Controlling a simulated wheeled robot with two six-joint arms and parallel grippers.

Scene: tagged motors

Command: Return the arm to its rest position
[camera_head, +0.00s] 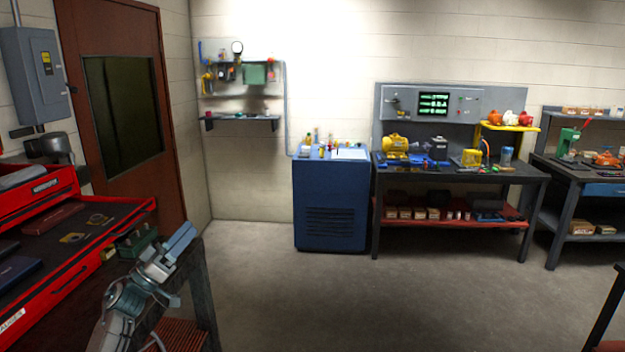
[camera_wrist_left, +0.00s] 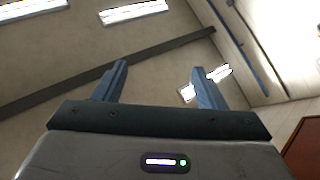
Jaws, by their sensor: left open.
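My left arm comes in at the lower left of the head view, bent, with the left gripper (camera_head: 184,238) raised beside a red tool chest. In the left wrist view the two blue-grey fingers of the left gripper (camera_wrist_left: 160,85) stand wide apart with nothing between them. That view looks up at the ceiling (camera_wrist_left: 130,55) and its lights. The gripper is open and empty. My right gripper is not in view.
The red tool chest (camera_head: 75,270) with an open drawer stands close by at left, near a dark table leg (camera_head: 203,295). A blue cabinet (camera_head: 330,205) and a workbench (camera_head: 455,172) stand along the back wall. The middle floor (camera_head: 400,300) is clear.

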